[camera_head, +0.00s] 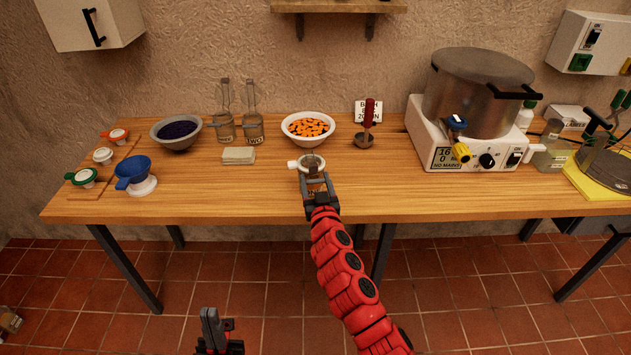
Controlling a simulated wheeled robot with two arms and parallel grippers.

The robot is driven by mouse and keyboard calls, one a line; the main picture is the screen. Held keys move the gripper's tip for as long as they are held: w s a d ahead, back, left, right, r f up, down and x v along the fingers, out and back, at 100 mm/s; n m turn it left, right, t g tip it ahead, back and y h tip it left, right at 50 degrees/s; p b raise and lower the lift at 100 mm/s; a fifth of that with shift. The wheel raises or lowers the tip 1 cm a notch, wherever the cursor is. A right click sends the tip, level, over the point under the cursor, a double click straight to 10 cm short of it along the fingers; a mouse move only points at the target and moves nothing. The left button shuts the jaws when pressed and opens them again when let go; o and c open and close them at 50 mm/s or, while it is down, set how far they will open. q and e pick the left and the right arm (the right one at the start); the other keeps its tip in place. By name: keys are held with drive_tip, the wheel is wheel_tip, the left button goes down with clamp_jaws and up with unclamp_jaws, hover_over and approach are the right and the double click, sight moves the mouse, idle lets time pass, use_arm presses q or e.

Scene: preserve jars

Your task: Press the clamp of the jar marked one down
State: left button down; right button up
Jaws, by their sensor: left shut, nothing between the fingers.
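A small glass jar (313,167) stands near the table's front edge, with a white piece at its left side. A label partly covered by my gripper seems to read ONE. The clamp is too small to make out clearly. My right gripper (319,187), on the red arm, is at the jar's front, with a finger at either side. I cannot tell whether the fingers touch the glass. My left gripper (212,325) is shut and empty, low in front of the table and well away from the jar.
A large pot (475,92) stands right. The table (400,195) is clear right of the jar.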

drive_tip(key=c, duration=0.8)
drive_tip(key=f+t+b, duration=0.1)
drive_tip(key=b, duration=0.8)
drive_tip(key=f+t+b, duration=0.2)
drive_tip(key=b, duration=0.7)
drive_tip(key=shift+s+d, duration=0.1)
drive_tip(key=shift+s, duration=0.1)
drive_tip(key=shift+c, duration=0.3)
drive_tip(key=t+b, duration=0.2)
drive_tip(key=b, duration=0.7)
drive_tip(key=t+b, duration=0.1)
drive_tip(key=b, duration=0.7)
drive_tip(key=shift+f+t+y+b, duration=0.2)
drive_tip(key=shift+t+y+b, duration=0.2)
drive_tip(key=shift+r+b, duration=0.25)
drive_tip(key=shift+b, duration=0.45)
drive_tip(key=o, duration=1.4)
drive_tip(key=p+v, duration=0.2)
drive_tip(key=v, duration=1.5)
drive_tip(key=shift+f, duration=0.3)
